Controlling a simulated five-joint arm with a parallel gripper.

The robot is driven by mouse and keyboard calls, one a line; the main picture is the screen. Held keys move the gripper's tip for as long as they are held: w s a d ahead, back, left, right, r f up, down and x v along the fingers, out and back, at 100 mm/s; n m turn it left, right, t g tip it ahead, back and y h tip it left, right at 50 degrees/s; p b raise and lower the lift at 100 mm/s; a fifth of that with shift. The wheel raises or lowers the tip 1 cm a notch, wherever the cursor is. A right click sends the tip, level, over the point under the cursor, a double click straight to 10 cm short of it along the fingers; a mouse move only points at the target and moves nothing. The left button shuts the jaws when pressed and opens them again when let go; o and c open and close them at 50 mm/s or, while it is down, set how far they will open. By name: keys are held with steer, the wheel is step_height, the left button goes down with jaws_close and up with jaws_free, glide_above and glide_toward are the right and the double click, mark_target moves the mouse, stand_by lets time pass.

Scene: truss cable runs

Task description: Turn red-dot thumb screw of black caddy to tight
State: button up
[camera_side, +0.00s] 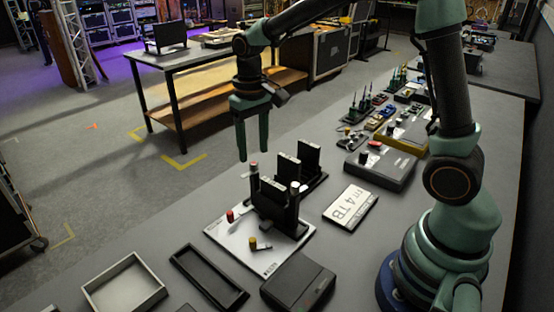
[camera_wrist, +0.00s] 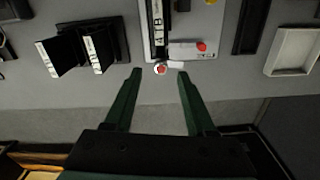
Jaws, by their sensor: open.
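The black caddy (camera_side: 275,211) stands upright on a white board (camera_side: 222,238), with pale-edged black slabs in it. In the wrist view its upper part (camera_wrist: 158,20) shows at the top, partly cut off. A thumb screw with a red dot on a pale head (camera_side: 254,167) stands at the caddy's left side. In the wrist view this screw (camera_wrist: 161,70) lies between my fingertips. My gripper (camera_side: 253,157) points down with its two green fingers apart and empty, close above the screw. Contact cannot be told. The dot's turn angle is too small to read.
A red knob (camera_side: 230,215) and a yellow knob (camera_side: 254,242) stand on the white board. A second black holder (camera_side: 309,165) stands behind the caddy. A label plate (camera_side: 350,207), a black box (camera_side: 298,282) and a black tray (camera_side: 208,277) lie around.

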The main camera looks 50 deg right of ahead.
mark_target(254, 162)
steer(key=shift+f, duration=1.7)
jaws_close()
